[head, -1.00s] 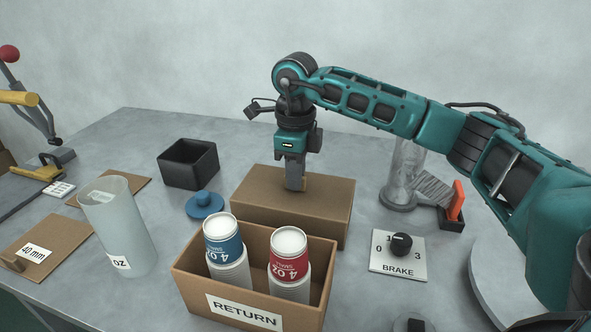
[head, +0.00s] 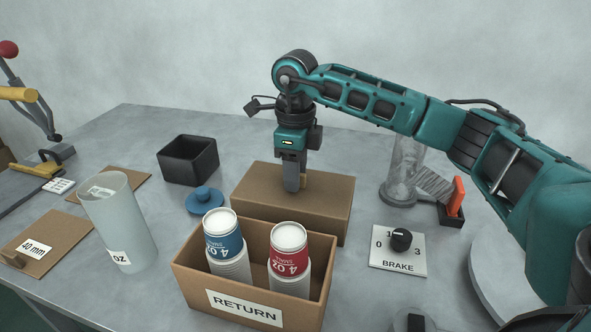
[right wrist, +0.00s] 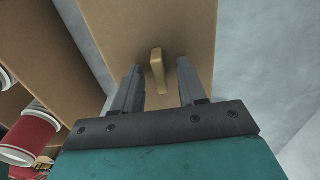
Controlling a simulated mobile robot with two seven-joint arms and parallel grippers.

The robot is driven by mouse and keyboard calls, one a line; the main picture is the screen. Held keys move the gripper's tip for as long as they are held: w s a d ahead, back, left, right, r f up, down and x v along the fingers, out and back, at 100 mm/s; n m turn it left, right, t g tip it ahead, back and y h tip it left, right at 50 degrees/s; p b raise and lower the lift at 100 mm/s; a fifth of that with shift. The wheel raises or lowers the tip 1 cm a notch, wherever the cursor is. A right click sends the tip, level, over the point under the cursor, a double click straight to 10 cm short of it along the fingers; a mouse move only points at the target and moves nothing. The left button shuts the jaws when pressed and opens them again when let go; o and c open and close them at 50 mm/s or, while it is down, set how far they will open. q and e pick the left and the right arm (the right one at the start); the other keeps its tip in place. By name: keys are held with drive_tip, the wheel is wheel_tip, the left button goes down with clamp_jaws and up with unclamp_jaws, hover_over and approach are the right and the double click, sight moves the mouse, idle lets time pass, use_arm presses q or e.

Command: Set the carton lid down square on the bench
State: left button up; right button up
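The carton lid (head: 265,187) is a brown box-like cover with a small tan grip tab (right wrist: 157,70) on top. It rests flat behind the open RETURN carton (head: 190,283), its front edge partly hidden by that carton. I cannot tell whether anything is under it. My right gripper (head: 293,188) is over the lid, pointing down at the tab. In the right wrist view my right gripper (right wrist: 158,85) is open, with one finger on each side of the tab and a gap to both. My left gripper is not in view.
The RETURN carton holds a blue-banded cup stack (head: 222,240) and a red-banded one (head: 289,250). A black bin (head: 188,165), blue knobbed disc (head: 205,203) and clear cylinder (head: 122,225) stand left. The brake dial (head: 399,252) and a clear tube (head: 402,175) are right.

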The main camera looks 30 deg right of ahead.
wheel_tip(320, 180, up, 13)
drive_tip(key=p, duration=0.2)
idle(0.5)
drive_tip(key=shift+a+f, duration=0.1)
